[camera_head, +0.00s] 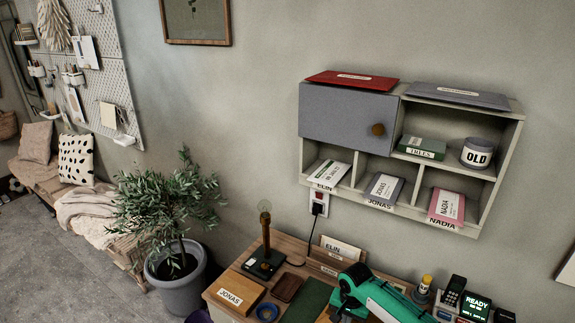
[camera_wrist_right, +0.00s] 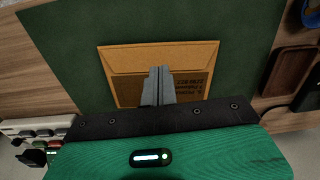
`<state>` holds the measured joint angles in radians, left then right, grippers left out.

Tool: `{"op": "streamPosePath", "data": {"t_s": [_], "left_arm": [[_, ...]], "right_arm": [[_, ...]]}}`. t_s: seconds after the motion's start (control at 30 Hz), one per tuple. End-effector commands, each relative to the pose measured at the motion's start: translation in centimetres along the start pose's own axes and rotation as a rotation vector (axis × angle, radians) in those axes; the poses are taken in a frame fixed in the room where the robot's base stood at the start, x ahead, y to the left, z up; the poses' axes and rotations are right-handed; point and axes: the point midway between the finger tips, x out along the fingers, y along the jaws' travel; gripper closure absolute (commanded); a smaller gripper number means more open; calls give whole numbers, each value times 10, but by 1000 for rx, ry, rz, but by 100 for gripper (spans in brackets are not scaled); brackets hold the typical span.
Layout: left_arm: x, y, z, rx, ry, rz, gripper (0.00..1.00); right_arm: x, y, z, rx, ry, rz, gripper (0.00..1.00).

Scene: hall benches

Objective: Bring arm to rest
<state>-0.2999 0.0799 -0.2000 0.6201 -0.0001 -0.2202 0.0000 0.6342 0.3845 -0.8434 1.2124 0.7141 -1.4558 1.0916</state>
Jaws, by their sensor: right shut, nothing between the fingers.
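My right arm (camera_head: 378,296), green, reaches in over the desk at the bottom of the head view. Its gripper (camera_wrist_right: 158,72) shows in the right wrist view with both grey fingers together and nothing between them. The fingers point at a brown envelope (camera_wrist_right: 122,62) with printed text, which lies on a dark green mat (camera_wrist_right: 60,35). I cannot tell how far above the envelope the fingertips are. In the head view my arm hides the envelope. My left gripper is not in view.
The desk (camera_head: 222,290) holds a JONAS box (camera_head: 238,291), a lamp (camera_head: 265,235), a blue ring (camera_head: 267,312), a brown tray (camera_head: 288,288) and a READY device (camera_head: 476,306). A wall shelf (camera_head: 488,214) hangs above, its grey door (camera_head: 340,110) shut. A potted plant (camera_head: 182,292) stands left.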

Motion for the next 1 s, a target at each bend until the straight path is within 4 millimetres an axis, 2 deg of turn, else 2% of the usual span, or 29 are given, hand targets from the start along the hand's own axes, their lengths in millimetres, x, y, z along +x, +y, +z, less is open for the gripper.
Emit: {"op": "streamPosePath", "data": {"t_s": [0.2,0.3,0.47,0.57,0.7,1.0], "left_arm": [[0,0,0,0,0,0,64],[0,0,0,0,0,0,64],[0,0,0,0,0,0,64],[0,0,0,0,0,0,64],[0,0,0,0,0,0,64],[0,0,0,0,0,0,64]], "right_arm": [[16,-12,85,-221,-24,-86,100],[14,-11,122,-321,-16,-134,100],[4,0,171,-448,18,-201,100],[-6,13,195,-510,50,-230,100],[-23,40,222,-576,105,-251,100],[-66,116,258,-660,225,-203,100]]}}
